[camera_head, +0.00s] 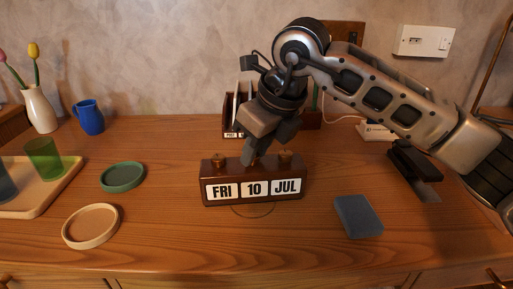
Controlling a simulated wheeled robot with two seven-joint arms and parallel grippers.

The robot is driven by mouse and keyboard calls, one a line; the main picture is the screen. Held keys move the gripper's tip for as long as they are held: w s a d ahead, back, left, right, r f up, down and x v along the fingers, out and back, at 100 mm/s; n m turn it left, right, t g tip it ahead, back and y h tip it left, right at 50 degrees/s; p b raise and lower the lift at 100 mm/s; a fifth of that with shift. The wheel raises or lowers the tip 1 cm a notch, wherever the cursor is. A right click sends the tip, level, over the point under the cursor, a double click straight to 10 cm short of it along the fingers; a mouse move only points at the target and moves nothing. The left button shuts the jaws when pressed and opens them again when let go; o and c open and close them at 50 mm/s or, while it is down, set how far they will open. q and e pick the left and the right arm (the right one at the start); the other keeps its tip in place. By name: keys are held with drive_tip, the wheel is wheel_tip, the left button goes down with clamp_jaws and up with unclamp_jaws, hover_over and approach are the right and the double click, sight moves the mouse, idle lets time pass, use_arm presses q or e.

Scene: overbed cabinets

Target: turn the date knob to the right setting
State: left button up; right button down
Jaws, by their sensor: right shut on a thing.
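A brown wooden perpetual calendar (254,201) stands upright in the middle of the wooden top. Its three white cards read FRI, 10 and JUL. A brass knob (218,158) shows on top at the left, and another knob (285,158) at the right. My right gripper (250,158) points down at the middle of the calendar's top, above the 10 card. It is shut on the middle date knob, which its fingers hide. My left gripper is not in view.
A green dish (122,176), a pale round dish (90,226) and a tray (62,189) with cups lie left. A grey-blue pad (358,216) lies right. A letter rack (229,115) stands behind my arm. The front strip of the top is clear.

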drive_tip(key=c, duration=1.2)
unclamp_jaws()
drive_tip(key=shift+r, duration=0.15)
drive_tip(key=p+v, duration=0.2)
drive_tip(key=v, duration=1.3)
drive_tip(key=shift+r+p, duration=0.3)
drive_tip(key=shift+r, duration=0.05)
drive_tip(key=shift+s+d, duration=0.15)
